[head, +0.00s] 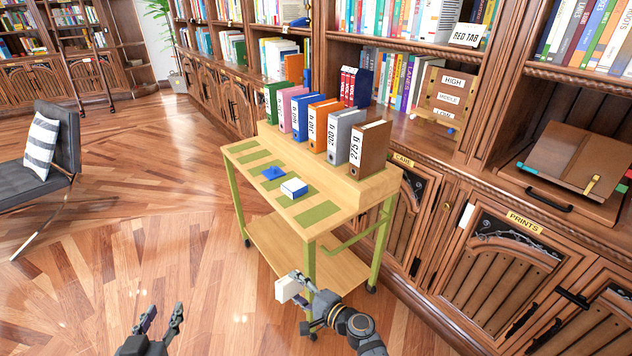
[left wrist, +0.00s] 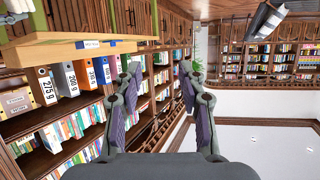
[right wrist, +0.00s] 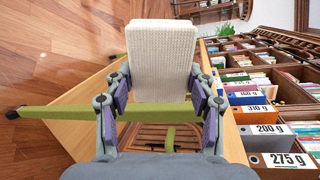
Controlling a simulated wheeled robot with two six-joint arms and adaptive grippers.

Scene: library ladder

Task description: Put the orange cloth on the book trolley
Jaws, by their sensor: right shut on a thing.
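I see no orange cloth in any view. The book trolley (head: 285,248), pale wood with green legs, stands ahead of me; its top carries a row of binders, a small blue thing (head: 273,172) and a small white and blue block (head: 294,188). My right gripper (head: 298,293) is shut on a cream-white block with a woven-looking face (right wrist: 162,60), held in front of the trolley's near end. The block also shows in the head view (head: 287,289). My left gripper (head: 162,322) is open and empty over the floor, to the left of the trolley.
Bookshelves with cabinets (head: 480,265) run close along the trolley's right side. A brown book stand (head: 575,160) rests on the shelf at the right. A dark chair with a striped cushion (head: 42,143) stands at the left. The wooden floor between chair and trolley is clear.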

